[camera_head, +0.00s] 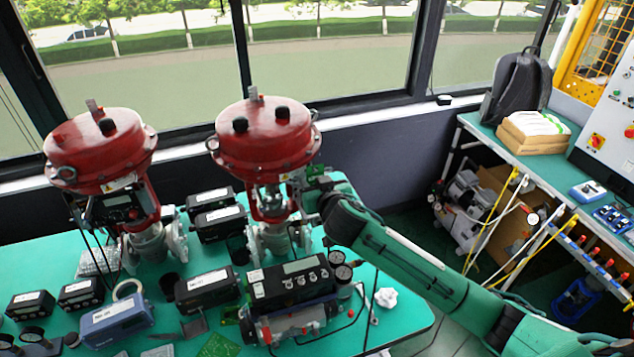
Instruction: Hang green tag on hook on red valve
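Two red valves stand on the green table: one at left (100,150) and one in the middle (265,135), each with a round red top on a metal body. My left gripper is out of view.
The table (405,312) carries several black positioner boxes, a larger positioner with gauges (295,290), a blue-grey box (117,320), a tape roll (127,288) and a green circuit board (219,346). A window wall stands behind. A side bench (560,175) holds a backpack (517,88).

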